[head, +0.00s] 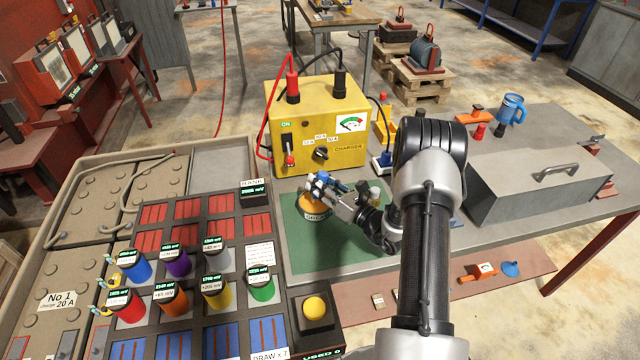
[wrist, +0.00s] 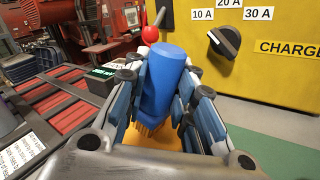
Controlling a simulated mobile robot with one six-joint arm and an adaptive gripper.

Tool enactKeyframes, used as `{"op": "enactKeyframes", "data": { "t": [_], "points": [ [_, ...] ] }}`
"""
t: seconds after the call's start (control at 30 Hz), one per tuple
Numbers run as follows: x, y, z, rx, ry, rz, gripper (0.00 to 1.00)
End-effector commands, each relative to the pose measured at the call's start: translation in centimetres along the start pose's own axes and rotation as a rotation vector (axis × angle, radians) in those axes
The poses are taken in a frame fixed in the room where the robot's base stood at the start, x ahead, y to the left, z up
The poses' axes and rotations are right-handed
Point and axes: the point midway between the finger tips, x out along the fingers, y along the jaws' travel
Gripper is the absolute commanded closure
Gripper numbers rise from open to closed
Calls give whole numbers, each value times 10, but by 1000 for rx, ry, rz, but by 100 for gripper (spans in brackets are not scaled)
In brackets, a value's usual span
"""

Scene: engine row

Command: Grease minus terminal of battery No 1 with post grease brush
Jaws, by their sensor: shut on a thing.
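My gripper (head: 328,192) is over the green mat, and its fingers also show in the wrist view (wrist: 165,95). It is shut on the post grease brush, whose blue handle (wrist: 165,80) stands roughly upright between the fingers. Tan bristles show below the handle. The orange grease pot (head: 308,208), with a dark label, is right under the gripper. I cannot tell whether the bristles touch the grease. Battery No 1, with its label (head: 57,300), is at the lower left. Its minus terminal cannot be clearly made out.
A tray of coloured cylinders (head: 178,302) stands between the battery and the green mat (head: 335,250). The yellow charger (head: 320,120) stands behind the mat. A grey toolbox (head: 550,185) is at the right. A yellow button (head: 315,308) is at the tray's right.

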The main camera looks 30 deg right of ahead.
Motion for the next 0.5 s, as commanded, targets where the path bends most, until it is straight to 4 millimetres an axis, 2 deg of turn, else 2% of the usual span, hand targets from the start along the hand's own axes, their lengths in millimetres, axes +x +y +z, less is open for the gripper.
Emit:
{"op": "enactKeyframes", "data": {
  "t": [0.33, 0.5],
  "points": [
    [-1, 0, -2, 4, 7, -3, 100],
    [0, 3, 8, 3, 5, -2, 100]
  ]
}}
